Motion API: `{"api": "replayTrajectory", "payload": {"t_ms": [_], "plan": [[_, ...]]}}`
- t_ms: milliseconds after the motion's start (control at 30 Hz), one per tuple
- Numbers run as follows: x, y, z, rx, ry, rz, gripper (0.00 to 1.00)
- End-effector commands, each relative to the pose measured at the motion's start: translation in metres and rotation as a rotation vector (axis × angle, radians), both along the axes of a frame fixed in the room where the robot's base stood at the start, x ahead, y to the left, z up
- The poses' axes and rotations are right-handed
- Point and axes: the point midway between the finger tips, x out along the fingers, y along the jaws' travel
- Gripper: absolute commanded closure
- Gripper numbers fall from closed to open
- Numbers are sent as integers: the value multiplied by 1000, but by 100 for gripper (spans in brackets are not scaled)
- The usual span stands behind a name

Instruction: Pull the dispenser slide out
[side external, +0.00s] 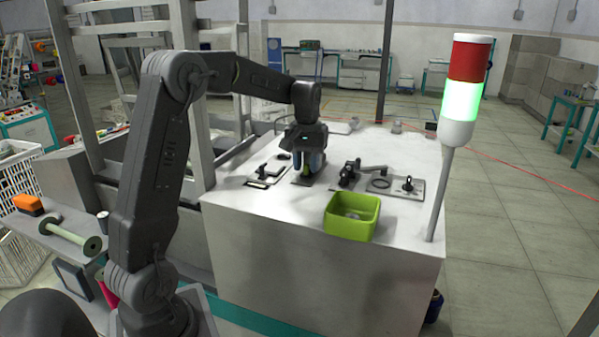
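My gripper (308,170) points down over the middle of the white work table (240,215). Its fingers are around or just in front of a small yellow-green piece (307,171). I cannot tell whether they grip it. The piece stands at a dark flat plate (302,181) on the table top. This may be the dispenser and its slide, but my gripper hides most of it and the view is small. I cannot tell how far any slide is out.
A green bin (351,216) stands at the table's front right. Small fixtures sit left (264,175) and right (350,172) of my gripper, with a black-knobbed plate (407,187) further right. A signal tower (460,100), lit green, rises at the right edge. A spool (70,237) lies left.

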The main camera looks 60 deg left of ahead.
Motion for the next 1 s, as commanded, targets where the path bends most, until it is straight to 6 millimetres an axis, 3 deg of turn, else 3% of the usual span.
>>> {"api": "replayTrajectory", "payload": {"t_ms": [100, 400, 1000], "plan": [[0, 0, 1, 1, -1, 0, 68], [0, 0, 1, 0, 0, 0, 94], [-10, -8, 1, 1, -1, 0, 94]]}}
